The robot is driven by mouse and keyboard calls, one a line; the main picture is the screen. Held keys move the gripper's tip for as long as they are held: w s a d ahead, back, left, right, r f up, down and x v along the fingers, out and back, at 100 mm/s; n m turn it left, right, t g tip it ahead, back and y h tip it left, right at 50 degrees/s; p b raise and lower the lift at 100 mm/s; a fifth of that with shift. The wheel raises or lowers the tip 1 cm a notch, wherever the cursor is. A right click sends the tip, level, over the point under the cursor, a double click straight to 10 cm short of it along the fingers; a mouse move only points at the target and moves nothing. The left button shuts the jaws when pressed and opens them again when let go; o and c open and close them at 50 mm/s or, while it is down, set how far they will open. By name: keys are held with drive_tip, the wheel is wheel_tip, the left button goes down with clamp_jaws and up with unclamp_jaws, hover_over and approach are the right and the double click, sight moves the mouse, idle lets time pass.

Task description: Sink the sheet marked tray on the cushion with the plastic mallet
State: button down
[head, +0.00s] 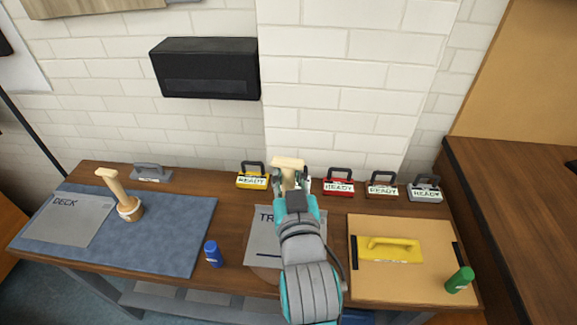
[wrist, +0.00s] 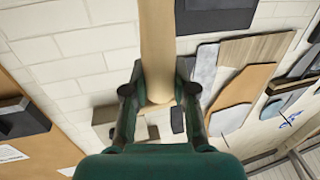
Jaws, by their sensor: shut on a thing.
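The grey sheet marked "TR", the rest of its lettering hidden by my arm, is the tray sheet (head: 262,240) at the middle of the bench. A rounded edge shows faintly under its front; I cannot tell whether this is the cushion. My gripper (head: 290,184) is raised beyond the sheet, towards the wall, shut on a pale wooden handle (head: 288,163). The handle runs up between the fingers in the wrist view (wrist: 157,45). The held tool's head is not clearly seen, so I cannot tell its material. Another wooden-handled tool (head: 130,208) stands on the blue mat.
The blue mat (head: 180,240) at left bears a grey sheet marked "DECK" (head: 75,220). A blue bottle (head: 213,253) stands near the front edge. Several "READY" tags (head: 338,187) line the back. At right, a tan board (head: 385,285) carries a yellow float (head: 390,249) and green bottle (head: 460,280).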

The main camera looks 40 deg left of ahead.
idle(0.4)
wheel_tip(320, 180, down, 9)
drive_tip(key=shift+r, duration=0.1)
wheel_tip(320, 180, up, 9)
drive_tip(key=shift+f, duration=0.2)
idle(0.4)
drive_tip(key=s+d+r, duration=0.2)
drive_tip(key=s+d, duration=0.2)
drive_tip(key=s, duration=0.3)
drive_tip(key=shift+s+d, duration=0.35)
drive_tip(key=shift+s, duration=0.05)
